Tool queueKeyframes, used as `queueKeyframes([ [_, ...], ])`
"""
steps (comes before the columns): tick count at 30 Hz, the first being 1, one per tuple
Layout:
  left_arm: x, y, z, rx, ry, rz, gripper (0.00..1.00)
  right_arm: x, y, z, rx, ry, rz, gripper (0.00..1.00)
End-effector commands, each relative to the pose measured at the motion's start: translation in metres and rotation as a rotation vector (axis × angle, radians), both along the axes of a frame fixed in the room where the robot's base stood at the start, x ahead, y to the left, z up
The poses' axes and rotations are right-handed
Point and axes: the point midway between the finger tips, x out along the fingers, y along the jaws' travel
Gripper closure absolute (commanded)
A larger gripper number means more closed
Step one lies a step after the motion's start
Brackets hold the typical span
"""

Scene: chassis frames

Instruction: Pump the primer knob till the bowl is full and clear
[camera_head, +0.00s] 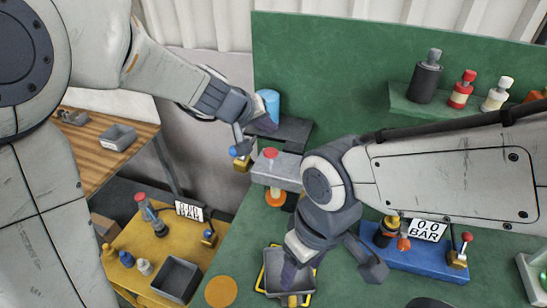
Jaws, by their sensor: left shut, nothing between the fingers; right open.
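A grey filter housing (287,172) stands near the green panel with a red knob (270,153) on top, which looks like the primer knob. An orange bowl-like part (275,197) shows beneath it; its fill and clearness are too small to tell. My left gripper (252,132) is shut and empty, just above and left of the red knob, apart from it. My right gripper (332,268) is open and empty, low over the green bench, with one finger over a grey bin with a yellow edge (311,284).
A blue cylinder (268,103) stands behind my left gripper. A blue tray (440,262) with a 0.0 BAR display (427,229) lies right. A yellow tray (130,270) with a grey bin (176,278) lies left. Bottles stand on a green shelf (400,100).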

Motion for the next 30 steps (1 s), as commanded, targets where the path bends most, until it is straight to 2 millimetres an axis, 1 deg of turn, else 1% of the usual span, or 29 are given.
queueKeyframes([
  [1,0.0,0.0,-0.015,0.0,0.002,0.001,1.0,0.0,0.0,-0.013,0.0,0.0,-0.001,0.33],
  [3,0.0,0.001,-0.026,0.0,0.002,0.001,1.0,0.0,0.0,-0.022,0.0,0.0,-0.003,0.33],
  [6,0.0,0.001,-0.04,0.0,0.001,0.001,1.0,0.0,0.0,-0.036,0.0,0.0,-0.004,0.33],
  [9,0.0,0.001,-0.047,-0.001,0.0,0.001,1.0,0.0,0.0,-0.045,0.0,0.0,-0.005,0.33],
  [13,0.0,0.001,-0.051,-0.001,0.0,0.001,1.0,0.0,0.0,-0.05,0.0,0.001,-0.006,0.33],
  [30,0.0,0.001,-0.05,0.0,0.001,0.001,1.0,0.0,0.0,-0.049,0.0,0.001,-0.006,0.33],
])
